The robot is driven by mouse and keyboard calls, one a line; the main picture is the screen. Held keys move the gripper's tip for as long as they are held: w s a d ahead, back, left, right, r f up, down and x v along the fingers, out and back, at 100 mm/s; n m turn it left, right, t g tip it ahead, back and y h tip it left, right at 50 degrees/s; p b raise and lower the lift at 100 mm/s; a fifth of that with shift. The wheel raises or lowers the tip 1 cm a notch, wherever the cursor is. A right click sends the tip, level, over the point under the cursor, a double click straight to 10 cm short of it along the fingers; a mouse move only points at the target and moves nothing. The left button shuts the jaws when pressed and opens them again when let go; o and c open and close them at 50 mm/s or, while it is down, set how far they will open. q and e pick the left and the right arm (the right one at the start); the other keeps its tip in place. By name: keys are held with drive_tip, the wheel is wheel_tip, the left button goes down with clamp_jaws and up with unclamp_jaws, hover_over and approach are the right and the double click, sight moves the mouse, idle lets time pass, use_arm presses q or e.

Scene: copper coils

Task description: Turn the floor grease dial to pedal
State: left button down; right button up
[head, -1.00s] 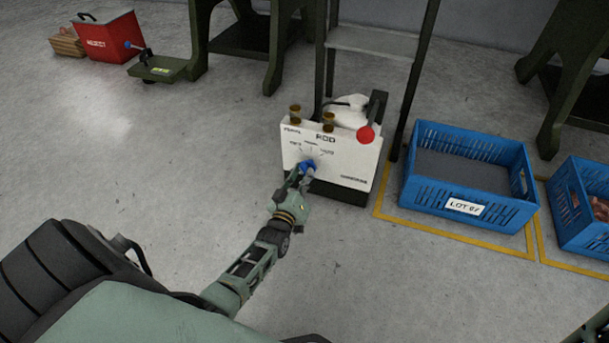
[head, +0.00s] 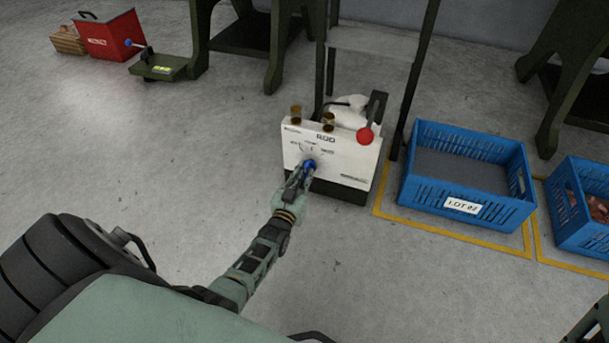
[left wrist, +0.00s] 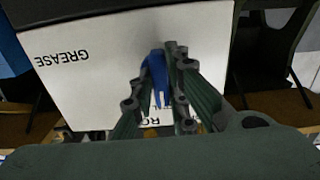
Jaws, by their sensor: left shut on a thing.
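The white box (head: 346,160) stands on the floor with a blue dial (head: 310,164) on its front face. Small marks and blurred words fan out above the dial. My left gripper (head: 305,170) reaches the dial from the front and is shut on it. In the left wrist view the blue dial (left wrist: 155,72) sits between the fingers of my left gripper (left wrist: 160,78), and the word GREASE reads upside down on the box face. The fingers hide part of the dial, so I cannot tell which mark it points to. My right gripper is out of view.
A red ball-ended lever (head: 365,136) and brass-coloured caps (head: 328,120) are on the box. A blue crate (head: 462,180) stands right of it inside yellow floor lines. A red bin (head: 108,36) is far left. The floor left of the box is clear.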

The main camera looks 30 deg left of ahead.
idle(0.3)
use_arm(q)
drive_tip(key=c, duration=1.7)
unclamp_jaws()
wheel_tip(320, 180, up, 10)
drive_tip(key=shift+f, duration=0.1)
